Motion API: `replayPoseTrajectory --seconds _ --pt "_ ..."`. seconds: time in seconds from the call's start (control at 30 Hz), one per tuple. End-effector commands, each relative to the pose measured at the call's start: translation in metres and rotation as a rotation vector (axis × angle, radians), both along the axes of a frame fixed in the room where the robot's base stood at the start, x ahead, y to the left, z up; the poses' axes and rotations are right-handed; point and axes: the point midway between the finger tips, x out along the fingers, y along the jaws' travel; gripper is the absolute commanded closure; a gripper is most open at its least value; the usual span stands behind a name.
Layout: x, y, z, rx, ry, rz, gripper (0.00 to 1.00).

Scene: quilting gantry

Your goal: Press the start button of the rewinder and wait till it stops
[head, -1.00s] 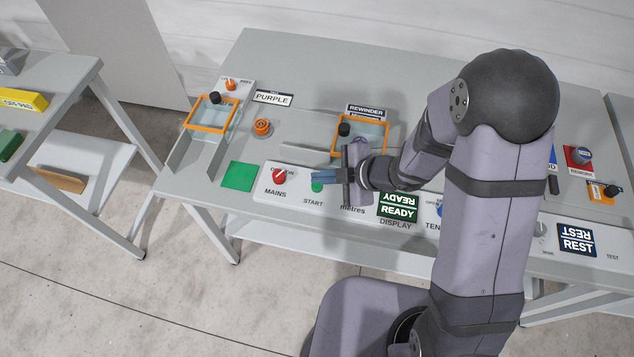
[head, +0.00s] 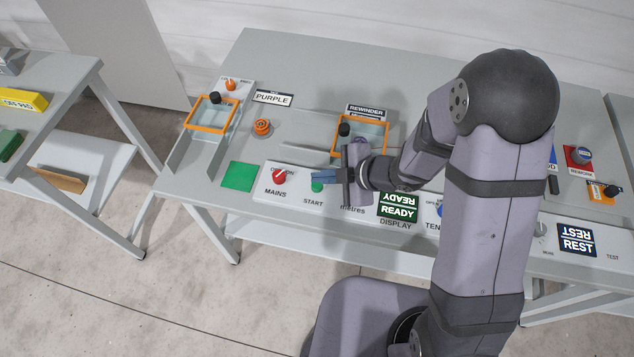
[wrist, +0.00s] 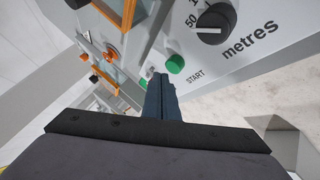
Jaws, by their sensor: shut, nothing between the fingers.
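The green start button (head: 317,187) sits on the rewinder's white front panel, above the word START. It also shows in the wrist view (wrist: 176,64), just right of and beyond my fingertips. My gripper (head: 314,175) is shut and empty, its blue fingers pointing left, close to the button. In the wrist view the fingertips (wrist: 160,76) look apart from the button, though I cannot judge the height exactly. The display (head: 397,208) reads READY. The red mains knob (head: 279,176) is left of the button. The rewinder (head: 365,110) carries its name plate behind the panel.
The metres knob (wrist: 214,22) is close to the button. An orange-framed clear guard (head: 362,133) stands behind my gripper, and another (head: 211,114) at the left. A green pad (head: 239,176) lies left of the panel. An orange knob (head: 262,127) stands behind it.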

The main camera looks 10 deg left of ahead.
Motion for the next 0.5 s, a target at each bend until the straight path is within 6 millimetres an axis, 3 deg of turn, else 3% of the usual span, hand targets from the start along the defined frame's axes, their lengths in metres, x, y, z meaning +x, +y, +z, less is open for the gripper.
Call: replayPoseTrajectory --seconds 0.5 --pt "0.0001 0.0 -0.0086 0.0 0.001 -0.001 1.0"
